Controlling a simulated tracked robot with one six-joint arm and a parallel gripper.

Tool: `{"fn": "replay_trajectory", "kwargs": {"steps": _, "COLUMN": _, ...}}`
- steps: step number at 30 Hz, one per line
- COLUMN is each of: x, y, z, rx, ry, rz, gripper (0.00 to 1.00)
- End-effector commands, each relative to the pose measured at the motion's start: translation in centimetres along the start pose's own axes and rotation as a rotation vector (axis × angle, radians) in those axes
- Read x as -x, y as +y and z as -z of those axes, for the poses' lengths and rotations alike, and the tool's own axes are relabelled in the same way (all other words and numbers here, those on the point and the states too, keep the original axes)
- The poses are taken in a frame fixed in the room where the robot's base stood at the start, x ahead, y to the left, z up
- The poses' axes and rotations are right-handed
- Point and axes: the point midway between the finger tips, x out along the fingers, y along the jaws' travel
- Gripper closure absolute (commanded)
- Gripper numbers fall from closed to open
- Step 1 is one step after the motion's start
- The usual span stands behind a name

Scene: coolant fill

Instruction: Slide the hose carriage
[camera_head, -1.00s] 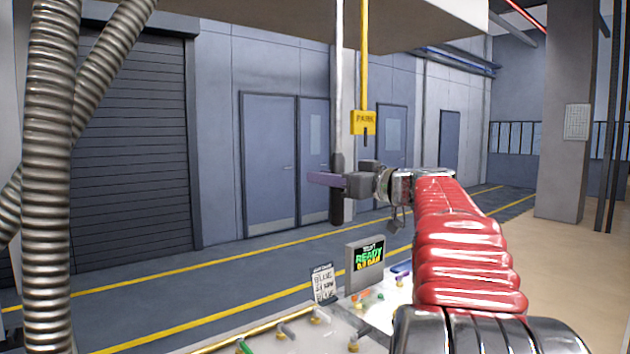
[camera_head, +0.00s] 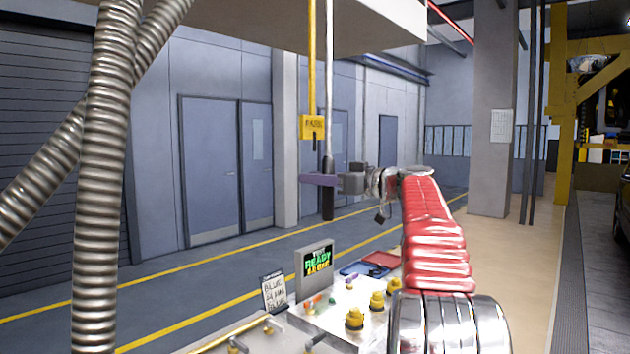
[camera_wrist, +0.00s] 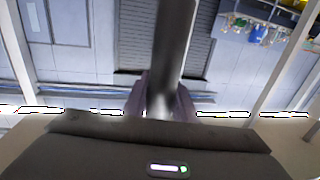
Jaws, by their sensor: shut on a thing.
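My gripper (camera_head: 328,180), with purplish fingers, is shut on the dark grip (camera_head: 327,203) of a vertical hanging metal rod (camera_head: 329,90). In the wrist view, the rod (camera_wrist: 172,45) runs up between my two fingers (camera_wrist: 160,104). A yellow PARK sign (camera_head: 313,127) hangs on a yellow bar (camera_head: 312,55) just left of the rod. Ribbed metal hoses (camera_head: 103,170) hang at the left.
Below stands a console with a lit READY screen (camera_head: 318,263), a handwritten card (camera_head: 274,293), yellow knobs (camera_head: 377,300) and a blue-red tray (camera_head: 372,264). The overhead panel (camera_head: 360,22) hangs above. A grey pillar (camera_head: 490,110) stands at the right. The air around the rod looks clear.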

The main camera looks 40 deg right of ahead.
Motion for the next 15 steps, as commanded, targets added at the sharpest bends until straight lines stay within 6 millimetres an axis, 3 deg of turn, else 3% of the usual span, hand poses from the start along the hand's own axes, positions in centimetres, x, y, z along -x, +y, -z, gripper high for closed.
{"fn": "replay_trajectory", "kwargs": {"steps": 10, "x": -0.3, "y": -0.1, "z": -0.02, "rx": -0.001, "ry": 0.0, "rz": 0.005, "gripper": 1.0}}
{"fn": "replay_trajectory", "kwargs": {"steps": 11, "x": -0.3, "y": -0.11, "z": -0.02, "rx": -0.001, "ry": 0.0, "rz": 0.005, "gripper": 0.74}}
{"fn": "replay_trajectory", "kwargs": {"steps": 15, "x": -0.32, "y": -0.15, "z": -0.01, "rx": 0.0, "ry": 0.0, "rz": 0.005, "gripper": 0.64}}
